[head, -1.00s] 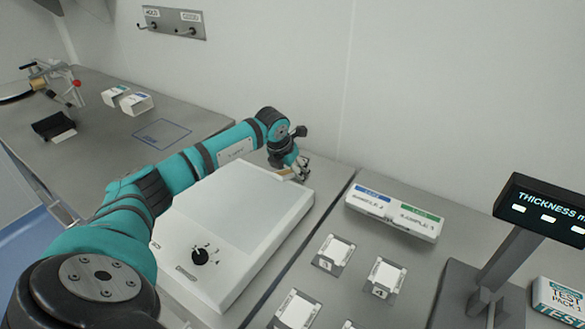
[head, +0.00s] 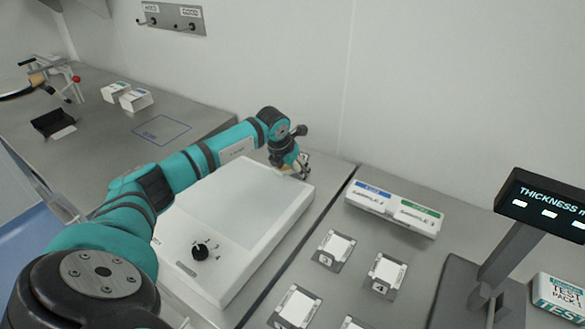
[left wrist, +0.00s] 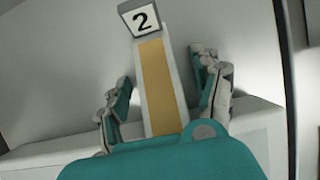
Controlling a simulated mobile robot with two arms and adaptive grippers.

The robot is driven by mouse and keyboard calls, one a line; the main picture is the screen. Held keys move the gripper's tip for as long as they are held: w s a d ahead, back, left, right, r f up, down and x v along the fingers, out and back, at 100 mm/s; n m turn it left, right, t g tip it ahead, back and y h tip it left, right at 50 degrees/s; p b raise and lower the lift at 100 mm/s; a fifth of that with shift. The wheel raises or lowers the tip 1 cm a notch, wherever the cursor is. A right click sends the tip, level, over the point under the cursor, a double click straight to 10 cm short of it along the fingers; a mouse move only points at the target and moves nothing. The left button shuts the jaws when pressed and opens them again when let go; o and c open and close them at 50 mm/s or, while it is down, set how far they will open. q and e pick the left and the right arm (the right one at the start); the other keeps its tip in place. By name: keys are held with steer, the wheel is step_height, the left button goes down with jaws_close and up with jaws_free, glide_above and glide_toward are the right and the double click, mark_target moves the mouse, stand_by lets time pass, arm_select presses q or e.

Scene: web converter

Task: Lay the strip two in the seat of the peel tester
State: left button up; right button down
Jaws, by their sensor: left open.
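Strip two (left wrist: 160,82) is a tan strip on a pale backing, with a block marked 2 (left wrist: 142,18) at its far end in the left wrist view. My left gripper (left wrist: 168,88) is open, with one finger on each side of the strip. In the head view my left gripper (head: 300,168) is low at the back right corner of a white box with a dial (head: 240,205), and the strip is mostly hidden there. I cannot identify the peel tester for sure. My right gripper is not in view.
Several numbered plates (head: 334,250) and a sample box (head: 394,208) lie to the right. A thickness display (head: 540,210) stands at the far right. A device with a red knob (head: 76,79) and two small boxes (head: 136,99) are at the far left. A marked rectangle (head: 162,131) is empty.

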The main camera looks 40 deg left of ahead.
arm_select(q)
jaws_close()
stand_by(0.3)
